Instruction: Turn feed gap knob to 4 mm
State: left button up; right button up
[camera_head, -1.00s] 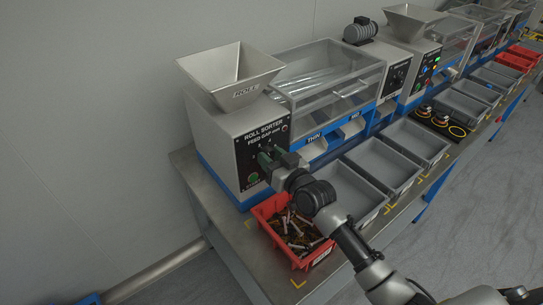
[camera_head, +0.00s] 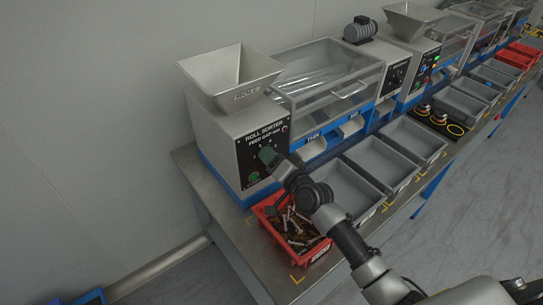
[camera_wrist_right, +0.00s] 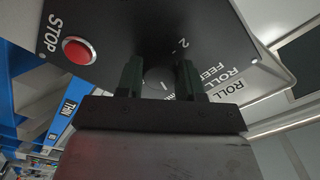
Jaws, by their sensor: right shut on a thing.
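The roll sorter (camera_head: 225,135) stands at the left end of the bench, with a black feed gap panel (camera_head: 248,158) on its front. My right gripper (camera_head: 268,155) is at this panel and covers the knob in the head view. In the right wrist view, the round dark knob (camera_wrist_right: 158,80) with a pale pointer line sits between the two fingers of the right gripper (camera_wrist_right: 159,76), which is shut on it. A numeral 2 shows on the panel beside the fingers; the other scale marks are hidden. My left gripper is not in view.
A red stop button (camera_wrist_right: 79,50) and a green button (camera_head: 254,177) are on the same panel. A red bin (camera_head: 304,257) of small parts stands below my right arm. Grey bins (camera_head: 345,192) line the bench to the right. A hopper (camera_head: 232,78) tops the sorter.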

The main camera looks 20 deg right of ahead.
jog(key=shift+m, duration=0.7)
jog(key=o, duration=0.9)
jog(key=shift+o, duration=0.2)
jog(key=v, duration=1)
jog(key=shift+s+b, duration=0.4)
jog(key=shift+d, duration=0.15)
